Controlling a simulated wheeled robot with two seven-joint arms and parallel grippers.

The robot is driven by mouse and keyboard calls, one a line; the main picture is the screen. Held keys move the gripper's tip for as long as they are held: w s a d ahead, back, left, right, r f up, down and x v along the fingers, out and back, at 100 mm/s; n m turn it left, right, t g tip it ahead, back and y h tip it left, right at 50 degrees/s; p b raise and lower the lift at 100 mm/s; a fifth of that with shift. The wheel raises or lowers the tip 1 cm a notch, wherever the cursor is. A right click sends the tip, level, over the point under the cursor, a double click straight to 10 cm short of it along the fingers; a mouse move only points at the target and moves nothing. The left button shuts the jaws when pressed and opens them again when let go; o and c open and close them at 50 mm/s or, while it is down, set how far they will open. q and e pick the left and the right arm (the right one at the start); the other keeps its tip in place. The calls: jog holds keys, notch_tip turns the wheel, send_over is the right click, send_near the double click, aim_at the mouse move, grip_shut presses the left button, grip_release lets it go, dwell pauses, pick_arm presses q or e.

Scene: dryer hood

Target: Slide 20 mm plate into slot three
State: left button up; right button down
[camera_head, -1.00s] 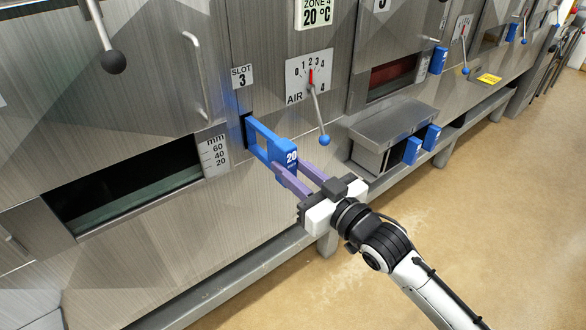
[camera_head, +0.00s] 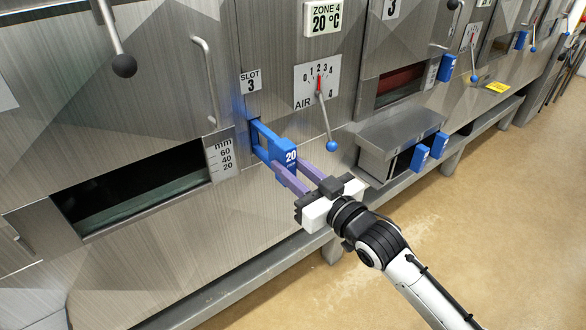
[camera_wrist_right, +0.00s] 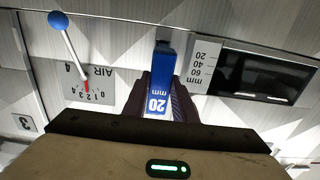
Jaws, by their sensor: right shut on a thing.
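The blue 20 mm plate (camera_head: 286,157) has its far end inside the slot under the SLOT 3 label (camera_head: 251,82), while its numbered end sticks out from the metal front. My right gripper (camera_head: 294,174) is shut on that numbered end. In the right wrist view, the plate (camera_wrist_right: 158,85) lies between the dark fingers (camera_wrist_right: 160,98), with its far end at the dark slot opening. How deep it sits inside is hidden. My left gripper is not in view.
An air lever with a blue knob (camera_head: 331,146) hangs just right of the slot. A metal box (camera_head: 395,135) with blue plates (camera_head: 420,158) juts out further right. A long dark opening (camera_head: 145,185) with a mm scale (camera_head: 222,155) lies to the left.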

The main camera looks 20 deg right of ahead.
aim_at(266, 147)
jog(key=shift+b+x, duration=0.35)
jog(key=shift+x, duration=2.1)
jog(key=shift+b+x, duration=0.75)
jog(key=shift+x, duration=1.7)
jog(key=c, duration=1.4)
grip_release()
jog(key=shift+f, duration=0.1)
jog(key=shift+s+d, duration=0.1)
jog(key=shift+s, duration=0.1)
jog(key=v, duration=0.9)
jog(key=shift+s+d+b, duration=0.1)
jog(key=shift+s+b, duration=0.2)
jog(key=shift+s, duration=0.1)
